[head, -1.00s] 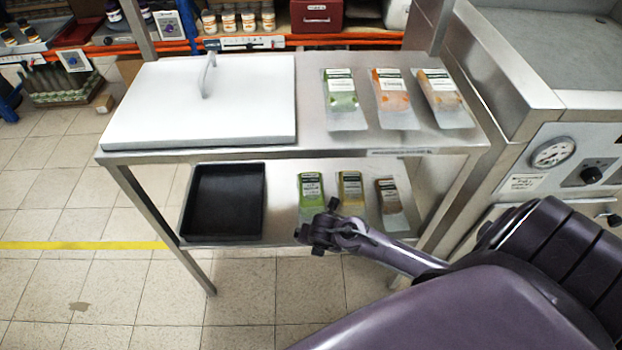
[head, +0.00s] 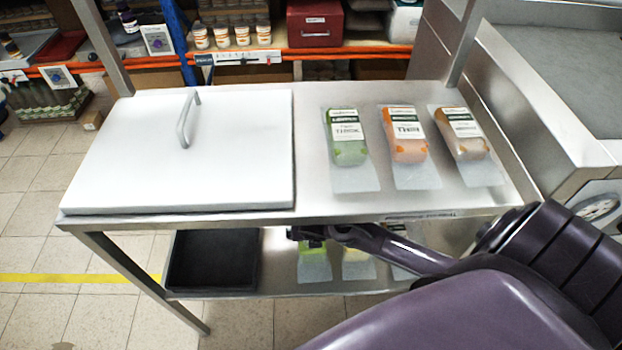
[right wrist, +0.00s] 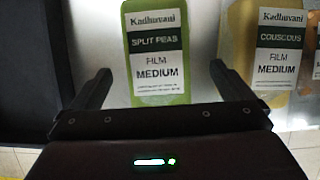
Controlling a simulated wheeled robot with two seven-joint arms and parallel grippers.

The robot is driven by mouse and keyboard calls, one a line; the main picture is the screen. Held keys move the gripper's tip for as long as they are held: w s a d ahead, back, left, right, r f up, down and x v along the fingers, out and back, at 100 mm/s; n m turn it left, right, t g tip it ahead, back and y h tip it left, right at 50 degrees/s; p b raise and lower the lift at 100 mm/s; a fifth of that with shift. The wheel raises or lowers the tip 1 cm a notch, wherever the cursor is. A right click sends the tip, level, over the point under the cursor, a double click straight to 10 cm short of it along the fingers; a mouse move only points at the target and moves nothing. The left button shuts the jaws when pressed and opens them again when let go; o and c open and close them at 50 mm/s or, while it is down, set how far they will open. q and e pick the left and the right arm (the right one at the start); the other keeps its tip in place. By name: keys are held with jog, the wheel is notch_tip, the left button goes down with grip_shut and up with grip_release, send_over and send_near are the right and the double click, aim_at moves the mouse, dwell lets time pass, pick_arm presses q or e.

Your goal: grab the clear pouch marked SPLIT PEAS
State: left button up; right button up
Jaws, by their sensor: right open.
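The clear SPLIT PEAS pouch (right wrist: 158,55), with green contents and a white and dark label, lies on the lower shelf. In the head view its green part (head: 313,254) shows below the upper shelf's front edge, partly covered by my gripper. My right gripper (right wrist: 160,72) is open, with one finger on each side of the pouch's lower part in the wrist view. I cannot tell whether the fingers touch it. In the head view the right gripper (head: 308,236) is just under the upper shelf's edge. My left gripper is not in view.
The COUSCOUS pouch (right wrist: 278,45) lies close to the right. A black tray (head: 213,262) is on the left of the lower shelf. The upper shelf (head: 312,185) overhangs, holding a white lidded panel (head: 235,150) and three pouches, including a green one (head: 348,140).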

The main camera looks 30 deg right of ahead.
jog(key=x, duration=0.3)
jog(key=shift+s+a+f+b, duration=0.1)
jog(key=shift+a+f+b, duration=0.15)
jog(key=shift+b, duration=0.1)
jog(key=x, duration=0.2)
jog(key=shift+w+d+f, duration=0.15)
jog(key=shift+w+f, duration=0.1)
jog(key=shift+f, duration=0.1)
jog(key=c, duration=1.2)
jog(key=shift+c, duration=0.9)
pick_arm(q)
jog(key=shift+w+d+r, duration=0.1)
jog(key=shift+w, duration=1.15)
pick_arm(e)
jog(key=shift+d+r, duration=0.1)
